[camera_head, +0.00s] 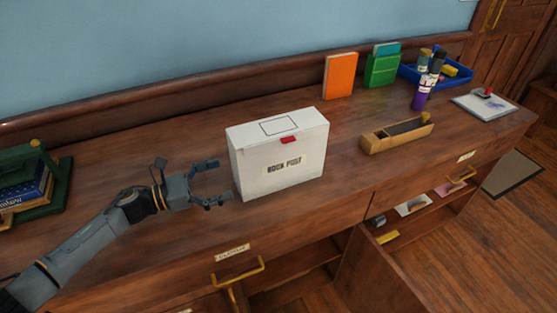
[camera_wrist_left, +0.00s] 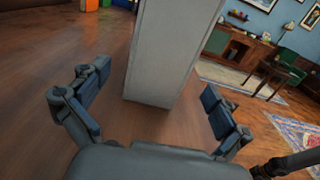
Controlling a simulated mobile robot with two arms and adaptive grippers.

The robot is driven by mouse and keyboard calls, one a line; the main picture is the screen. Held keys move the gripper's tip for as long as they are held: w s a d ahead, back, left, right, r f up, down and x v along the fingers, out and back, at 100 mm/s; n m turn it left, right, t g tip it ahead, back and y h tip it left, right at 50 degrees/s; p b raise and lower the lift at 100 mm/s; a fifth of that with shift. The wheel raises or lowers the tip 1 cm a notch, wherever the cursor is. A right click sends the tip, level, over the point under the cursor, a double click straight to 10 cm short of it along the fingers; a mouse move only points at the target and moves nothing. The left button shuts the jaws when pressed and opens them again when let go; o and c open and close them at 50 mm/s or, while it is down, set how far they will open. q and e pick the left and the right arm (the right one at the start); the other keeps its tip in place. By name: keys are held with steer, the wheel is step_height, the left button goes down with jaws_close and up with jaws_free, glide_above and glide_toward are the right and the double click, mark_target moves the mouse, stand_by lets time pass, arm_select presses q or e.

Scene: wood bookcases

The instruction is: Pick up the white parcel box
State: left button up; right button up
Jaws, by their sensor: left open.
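The white parcel box (camera_head: 280,155) stands upright on the wooden counter, with a red tab at its top edge and a "BOOK POST" label on its front. My left gripper (camera_head: 216,182) is open and empty just left of the box, its fingers pointing at the box's left side. In the left wrist view the box (camera_wrist_left: 168,55) rises between and beyond the two spread fingers of my left gripper (camera_wrist_left: 155,103). The fingers appear apart from the box.
The wooden counter (camera_head: 130,165) is clear around the box. Books (camera_head: 25,190) lie at the far left. An orange book (camera_head: 340,76), a green holder (camera_head: 382,70), a blue tray (camera_head: 455,80), a purple bottle (camera_head: 420,98) and a wooden tray (camera_head: 375,144) stand to the right.

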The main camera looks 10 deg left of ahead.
mark_target(235, 174)
arm_select(q)
steer(key=p+x, duration=0.1)
steer(key=x, duration=0.5)
steer(key=c, duration=1.3)
steer(key=shift+r, duration=0.1)
steer(key=shift+c, duration=1)
